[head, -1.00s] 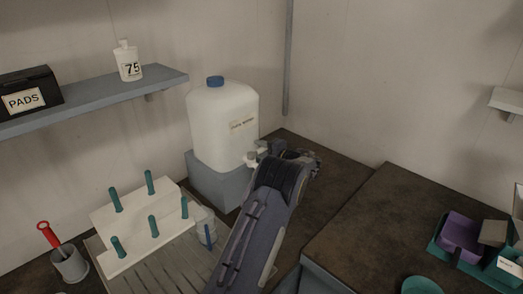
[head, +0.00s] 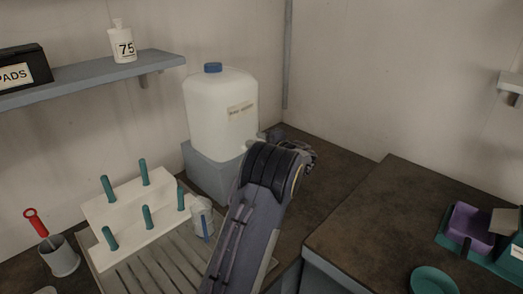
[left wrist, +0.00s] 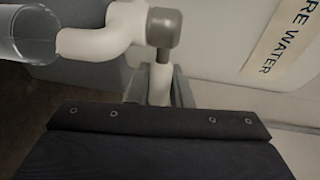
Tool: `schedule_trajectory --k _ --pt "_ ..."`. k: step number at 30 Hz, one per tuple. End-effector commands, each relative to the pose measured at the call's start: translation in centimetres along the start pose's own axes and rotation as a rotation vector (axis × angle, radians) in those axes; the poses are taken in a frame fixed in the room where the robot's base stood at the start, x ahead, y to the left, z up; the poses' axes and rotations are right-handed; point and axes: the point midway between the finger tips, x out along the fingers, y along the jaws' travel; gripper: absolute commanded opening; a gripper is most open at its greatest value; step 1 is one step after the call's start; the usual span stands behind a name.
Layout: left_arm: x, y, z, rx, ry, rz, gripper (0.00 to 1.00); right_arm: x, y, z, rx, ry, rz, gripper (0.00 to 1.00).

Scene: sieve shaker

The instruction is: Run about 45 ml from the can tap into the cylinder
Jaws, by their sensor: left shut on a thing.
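The white water can (head: 222,115) with a blue cap stands on a grey block; its label also shows in the left wrist view (left wrist: 284,38). In that view the white tap (left wrist: 95,40) has a grey knob (left wrist: 165,27) at its bend. My left gripper (left wrist: 160,88) is shut on the white tap lever (left wrist: 160,82), one finger on each side. The clear cylinder (left wrist: 28,35) is at the top left, close to the spout's end. I cannot read its level or tell whether water runs.
A white rack with teal pegs (head: 130,217) and a clear beaker (head: 202,222) stand on the slatted board at left. A grey cup (head: 60,258) holds a red-handled tool. A counter (head: 385,215) with a teal dish (head: 433,281) and trays is at right.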

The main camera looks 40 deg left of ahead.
Motion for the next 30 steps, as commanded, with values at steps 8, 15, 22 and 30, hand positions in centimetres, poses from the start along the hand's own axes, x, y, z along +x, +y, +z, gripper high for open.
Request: schedule_trajectory --k 8,15,22,30 --pt "-0.3 0.0 0.0 0.006 0.041 0.000 0.00 1.0 0.5 0.5 0.000 0.001 0.000 0.36" --pt "-0.3 0.0 0.0 0.006 0.040 0.001 0.25 0.9 0.4 0.4 0.000 0.001 0.000 0.36" --pt "-0.2 0.0 0.1 0.006 0.039 0.001 0.38 0.9 0.4 0.4 0.000 0.001 0.000 0.36" --pt "-1.3 0.2 0.0 0.006 0.041 0.002 0.38 1.3 0.6 0.6 0.000 0.001 0.000 0.36"
